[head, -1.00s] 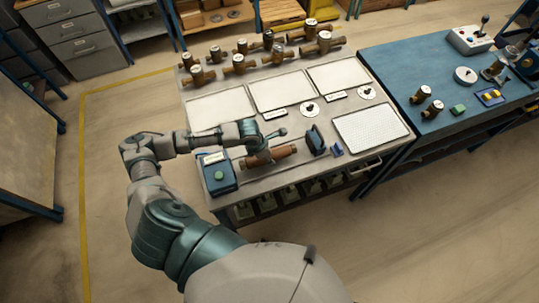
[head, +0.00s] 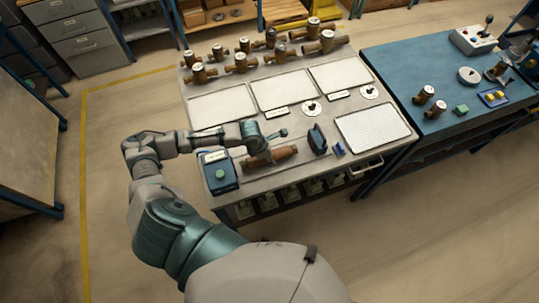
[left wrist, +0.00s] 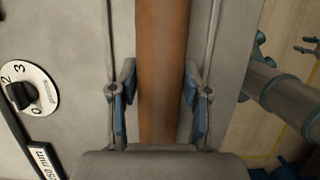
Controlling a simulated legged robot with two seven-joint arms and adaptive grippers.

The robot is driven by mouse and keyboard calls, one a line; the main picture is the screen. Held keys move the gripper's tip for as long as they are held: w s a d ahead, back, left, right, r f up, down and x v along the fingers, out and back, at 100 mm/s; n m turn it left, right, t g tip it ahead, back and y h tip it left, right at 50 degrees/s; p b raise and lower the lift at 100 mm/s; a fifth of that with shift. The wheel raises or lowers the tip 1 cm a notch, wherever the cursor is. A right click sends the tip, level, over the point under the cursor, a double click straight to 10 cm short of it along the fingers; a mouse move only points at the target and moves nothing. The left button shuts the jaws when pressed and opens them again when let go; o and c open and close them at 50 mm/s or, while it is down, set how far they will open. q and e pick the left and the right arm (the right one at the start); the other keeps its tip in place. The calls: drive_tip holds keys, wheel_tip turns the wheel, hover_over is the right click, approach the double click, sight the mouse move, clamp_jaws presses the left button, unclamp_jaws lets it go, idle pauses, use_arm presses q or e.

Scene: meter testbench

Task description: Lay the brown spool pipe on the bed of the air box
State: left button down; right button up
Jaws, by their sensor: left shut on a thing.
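The brown spool pipe (head: 280,155) is level over the bed of the air box, at the front of the grey bench. My left gripper (head: 256,147) is shut on the pipe from above. In the left wrist view the brown pipe (left wrist: 163,70) runs between the two blue-padded fingers (left wrist: 156,100). The air box shows a blue housing with a green button (head: 220,174) on the left and a dark blue end piece (head: 318,140) on the right. I cannot tell whether the pipe touches the bed. My right gripper is not in view.
Several brass meters (head: 240,64) stand along the bench's back. White trays (head: 283,90) and a perforated plate (head: 372,130) lie ahead. A small dial (head: 312,108) and a blue block (head: 339,148) are near the end piece. A blue table (head: 450,70) stands to the right.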

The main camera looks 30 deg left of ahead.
use_arm(q)
drive_tip(key=shift+f, duration=0.1)
unclamp_jaws()
idle(0.5)
wheel_tip(320, 180, up, 5)
drive_tip(key=p, duration=0.5)
drive_tip(key=shift+f, duration=0.1)
drive_tip(key=shift+r, duration=1.1)
